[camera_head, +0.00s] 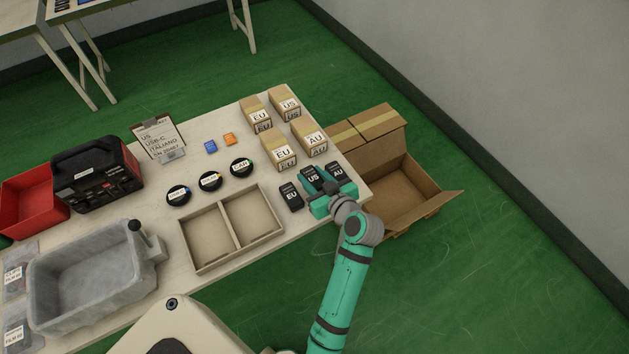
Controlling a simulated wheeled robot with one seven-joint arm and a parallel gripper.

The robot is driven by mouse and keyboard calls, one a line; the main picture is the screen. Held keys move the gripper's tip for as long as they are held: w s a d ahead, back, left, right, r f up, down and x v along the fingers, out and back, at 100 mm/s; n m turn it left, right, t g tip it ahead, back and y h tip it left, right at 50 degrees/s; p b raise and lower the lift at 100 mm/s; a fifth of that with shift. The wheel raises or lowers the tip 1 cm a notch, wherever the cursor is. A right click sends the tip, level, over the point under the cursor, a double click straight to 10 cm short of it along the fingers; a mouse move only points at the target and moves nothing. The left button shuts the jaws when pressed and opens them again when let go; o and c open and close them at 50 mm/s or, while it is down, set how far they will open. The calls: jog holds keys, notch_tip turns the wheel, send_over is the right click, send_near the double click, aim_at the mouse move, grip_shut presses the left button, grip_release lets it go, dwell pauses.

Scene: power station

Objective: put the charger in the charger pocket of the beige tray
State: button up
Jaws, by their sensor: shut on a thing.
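The chargers are dark blocks with white labels at the right end of the table: EU (291,196), US (313,178) and AU (338,172). My teal gripper (322,186) is low over this group and shut on a charger, which looks like the US one. The fingers partly hide the US and AU blocks, and I cannot tell whether the held one touches the table. The beige tray (230,224) lies left of the gripper, with two compartments that look empty. A card (158,138) at the back reads US, USB-C, ITALIANO.
Several boxes marked EU, US and AU (281,152) stand behind the chargers. Round black cable coils (210,181) lie behind the tray. A grey bin (90,278) is at left. An open cardboard box (400,195) stands beyond the table's right edge.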

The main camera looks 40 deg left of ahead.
aim_at(315, 179)
jog(key=shift+w+f, duration=0.3)
jog(key=shift+f, duration=0.05)
jog(key=shift+w+f, duration=0.2)
jog(key=shift+f, duration=0.4)
jog(key=shift+w+f, duration=0.15)
jog(key=shift+f, duration=0.4)
jog(key=shift+s+a+f, duration=0.1)
jog(key=shift+a+f, duration=0.05)
jog(key=shift+f, duration=0.35)
jog(key=shift+f, duration=0.2)
jog(key=o, duration=1.2)
